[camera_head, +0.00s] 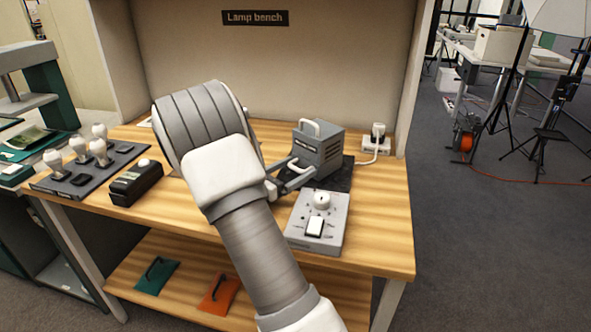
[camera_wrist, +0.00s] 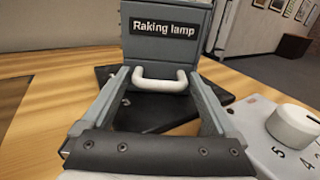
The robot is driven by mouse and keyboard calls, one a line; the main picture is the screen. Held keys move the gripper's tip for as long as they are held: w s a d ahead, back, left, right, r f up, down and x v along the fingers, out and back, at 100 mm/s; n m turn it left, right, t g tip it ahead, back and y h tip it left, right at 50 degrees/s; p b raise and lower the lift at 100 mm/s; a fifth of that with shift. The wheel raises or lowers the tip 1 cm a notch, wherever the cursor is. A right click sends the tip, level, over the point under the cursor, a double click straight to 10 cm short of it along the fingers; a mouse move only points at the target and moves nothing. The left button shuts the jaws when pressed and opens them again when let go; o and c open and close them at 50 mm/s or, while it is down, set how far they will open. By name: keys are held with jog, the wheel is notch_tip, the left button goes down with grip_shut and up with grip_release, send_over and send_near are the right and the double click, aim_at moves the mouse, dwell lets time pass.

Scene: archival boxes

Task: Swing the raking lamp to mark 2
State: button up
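The raking lamp (camera_head: 327,153) is a grey box with a top handle, standing on a dark plate (camera_head: 340,181) on the bench. In the wrist view the lamp's labelled face (camera_wrist: 165,35) is straight ahead, with a white bar handle (camera_wrist: 160,84) below the label. My gripper (camera_head: 287,178) is at the lamp's front left. In the wrist view my gripper (camera_wrist: 162,92) is open, its two fingers on either side of the handle; I cannot tell whether they touch it. No mark 2 can be made out on the plate, which the lamp and gripper partly hide.
A control box with a white dial (camera_head: 321,201) and switch (camera_head: 315,227) sits close right of my gripper. A plug socket (camera_head: 376,145) with a cable is behind right. A black box (camera_head: 136,185) and a tray of white-knobbed stamps (camera_head: 125,156) are at left.

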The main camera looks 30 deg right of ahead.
grip_shut()
jog(key=shift+s+d+n+t+y, duration=0.15)
jog(key=shift+s+n+t, duration=0.15)
jog(key=shift+t, duration=0.2)
jog(key=shift+s+n+t+y, duration=0.15)
jog(key=shift+s+n+t, duration=0.05)
jog(key=shift+n+t, duration=0.25)
jog(key=shift+o, duration=1)
grip_release()
jog(key=p+v, duration=0.3)
jog(key=v, duration=1.4)
jog(key=shift+s+p, duration=0.2)
jog(key=shift+p, duration=0.15)
